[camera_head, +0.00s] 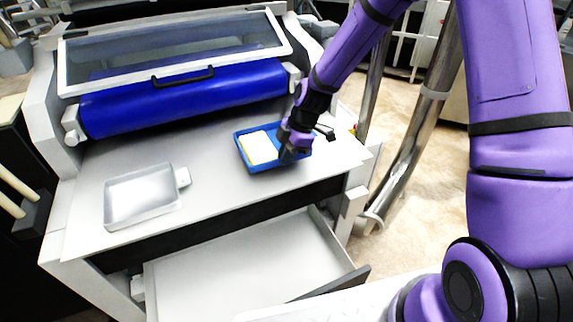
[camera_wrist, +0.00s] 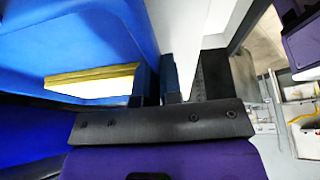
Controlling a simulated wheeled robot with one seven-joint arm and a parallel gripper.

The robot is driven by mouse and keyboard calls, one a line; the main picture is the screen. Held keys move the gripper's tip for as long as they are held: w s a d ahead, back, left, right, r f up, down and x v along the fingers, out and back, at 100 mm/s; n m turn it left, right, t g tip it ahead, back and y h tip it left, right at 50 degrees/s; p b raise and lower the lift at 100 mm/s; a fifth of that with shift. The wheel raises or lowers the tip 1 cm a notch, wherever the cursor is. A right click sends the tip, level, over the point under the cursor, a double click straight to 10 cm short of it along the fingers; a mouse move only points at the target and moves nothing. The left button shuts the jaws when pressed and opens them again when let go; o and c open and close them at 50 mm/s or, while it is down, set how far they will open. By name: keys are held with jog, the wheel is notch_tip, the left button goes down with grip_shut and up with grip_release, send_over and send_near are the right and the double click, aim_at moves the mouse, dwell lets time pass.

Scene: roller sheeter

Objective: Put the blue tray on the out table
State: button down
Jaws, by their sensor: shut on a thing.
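The blue tray (camera_head: 262,169) is on or just above the right part of the sheeter's grey bed (camera_head: 215,192); I cannot tell if it touches. A pale yellow-white slab (camera_head: 258,148) lies in it. My gripper (camera_head: 290,143) is shut on the tray's right side wall and hides part of that side. In the wrist view the tray (camera_wrist: 80,35) fills the upper left, with the yellow slab (camera_wrist: 95,82) inside. I cannot tell for certain which surface is the out table.
A grey metal tray (camera_head: 142,198) with a small handle sits on the bed at left. The blue roller (camera_head: 185,97) and framed clear cover (camera_head: 175,50) stand behind. An open pale drawer (camera_head: 245,262) is below the bed. A slanted metal post (camera_head: 410,145) stands at right.

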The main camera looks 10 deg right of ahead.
jog(key=shift+f, duration=1.8)
jog(key=c, duration=1.3)
grip_release()
jog(key=shift+f, duration=0.1)
